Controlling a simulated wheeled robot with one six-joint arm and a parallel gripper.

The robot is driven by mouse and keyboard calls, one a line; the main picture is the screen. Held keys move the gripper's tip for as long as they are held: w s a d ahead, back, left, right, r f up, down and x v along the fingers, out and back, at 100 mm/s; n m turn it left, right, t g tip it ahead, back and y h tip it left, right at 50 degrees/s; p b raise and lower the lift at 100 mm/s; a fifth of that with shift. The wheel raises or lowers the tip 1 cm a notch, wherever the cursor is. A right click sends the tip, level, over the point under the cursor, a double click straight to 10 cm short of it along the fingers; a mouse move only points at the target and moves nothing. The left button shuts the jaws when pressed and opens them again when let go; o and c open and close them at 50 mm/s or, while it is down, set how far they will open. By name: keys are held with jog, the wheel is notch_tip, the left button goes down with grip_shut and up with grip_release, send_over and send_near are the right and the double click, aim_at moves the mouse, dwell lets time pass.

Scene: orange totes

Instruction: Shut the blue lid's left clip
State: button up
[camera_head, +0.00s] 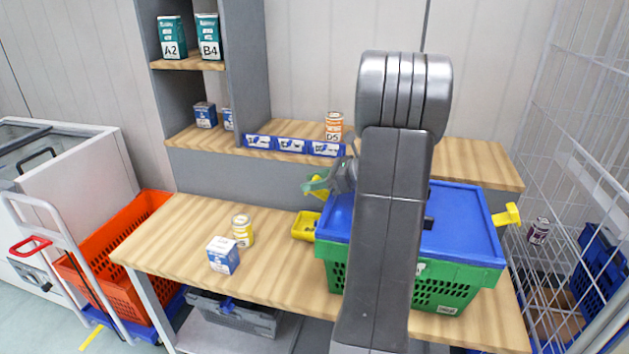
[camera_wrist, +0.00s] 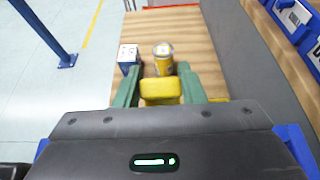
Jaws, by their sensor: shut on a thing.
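A green crate (camera_head: 440,287) with a blue lid (camera_head: 460,215) stands on the wooden table. The lid's left clip (camera_head: 320,191) is yellow and sticks up at the left end of the lid. My gripper (camera_head: 314,184) is at this clip, its green fingers shut on it. In the wrist view the yellow clip (camera_wrist: 160,90) sits between the two fingertips. The yellow right clip (camera_head: 507,215) sticks outward at the lid's right end. My arm hides the middle of the lid and crate.
A yellow can (camera_head: 242,230) and a blue-white box (camera_head: 223,255) stand farther left. A shelf (camera_head: 465,160) runs behind; a wire cage (camera_head: 575,160) is at the right. The table's front left is clear.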

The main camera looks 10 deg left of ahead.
jog(key=shift+r, duration=0.15)
jog(key=a+h+p, duration=0.1)
jog(key=h+p, duration=0.1)
jog(key=p, duration=0.3)
jog(key=h+p, duration=0.2)
jog(key=p, duration=0.1)
jog(key=a+f+h+p, duration=0.1)
jog(key=h+p, duration=0.1)
jog(key=p, duration=0.1)
jog(key=shift+f+p, duration=0.15)
jog(key=shift+p, duration=0.15)
jog(key=h+p, duration=0.1)
jog(key=f+h+p, duration=0.1)
jog(key=p, duration=0.1)
jog(key=shift+a+f+h+p, duration=0.15)
jog(key=shift+f+h+p, duration=0.15)
jog(key=d+f+h+b, duration=0.3)
jog(key=f+h+b, duration=0.3)
jog(key=h+b, duration=0.5)
jog(key=h, duration=0.4)
jog(key=shift+f+g, duration=0.25)
jog(key=shift+g, duration=0.15)
jog(key=shift+b, duration=0.3)
jog(key=shift+d, duration=0.1)
